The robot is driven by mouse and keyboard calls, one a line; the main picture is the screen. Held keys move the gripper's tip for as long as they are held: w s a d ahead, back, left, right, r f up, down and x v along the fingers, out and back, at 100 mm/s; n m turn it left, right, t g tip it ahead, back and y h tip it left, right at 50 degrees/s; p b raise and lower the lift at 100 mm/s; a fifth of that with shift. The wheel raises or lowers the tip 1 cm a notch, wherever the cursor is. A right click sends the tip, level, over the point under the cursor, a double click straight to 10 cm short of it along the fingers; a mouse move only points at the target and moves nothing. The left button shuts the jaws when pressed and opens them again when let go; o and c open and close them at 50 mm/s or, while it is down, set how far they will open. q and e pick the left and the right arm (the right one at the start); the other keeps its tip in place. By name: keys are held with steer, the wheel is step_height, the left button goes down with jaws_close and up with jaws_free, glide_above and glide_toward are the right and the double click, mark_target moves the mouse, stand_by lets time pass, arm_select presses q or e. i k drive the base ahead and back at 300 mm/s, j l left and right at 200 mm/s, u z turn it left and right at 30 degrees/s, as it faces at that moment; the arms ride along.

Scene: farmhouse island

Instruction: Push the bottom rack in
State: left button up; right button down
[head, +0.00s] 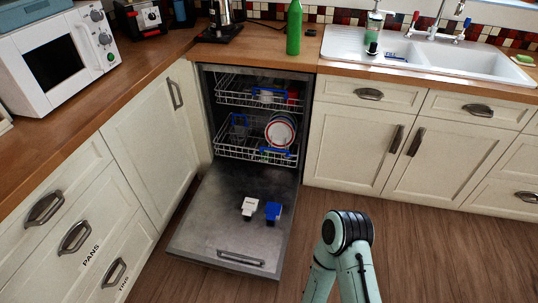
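The dishwasher (307,110) under the counter is open, its door (215,225) folded down flat in front. The bottom rack (228,152) is a wire basket low in the opening. It holds plates (280,130) with a red-rimmed one in front, and has blue parts. Its front edge is close to the mouth of the dishwasher; I cannot tell exactly how far it sticks out. The top rack (235,98) sits above it with a few items. One of my arms shows at the lower right, apart from the dishwasher, with a bent joint. Neither gripper is in view.
The lowered door has a white cap and a blue cap (273,211) on its inner face. Cabinets (130,150) stand close on the left and sink cabinets (360,140) on the right. The wood floor (430,240) at right is clear. A green bottle (294,28) stands on the counter above.

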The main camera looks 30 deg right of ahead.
mark_target(260, 136)
steer(key=u, duration=1.35)
steer(key=k+l, duration=0.1)
steer(key=l, duration=1)
steer(key=k+l, duration=0.15)
steer(key=l, duration=0.4)
steer(key=k+l+u, duration=0.1)
steer(key=l, duration=0.5)
steer(key=k+l, duration=0.1)
steer(key=l, duration=0.45)
steer(key=i+l, duration=0.1)
steer(key=l, duration=0.3)
steer(key=i+l, duration=0.1)
steer(key=l, duration=0.7)
steer(key=i, duration=0.05)
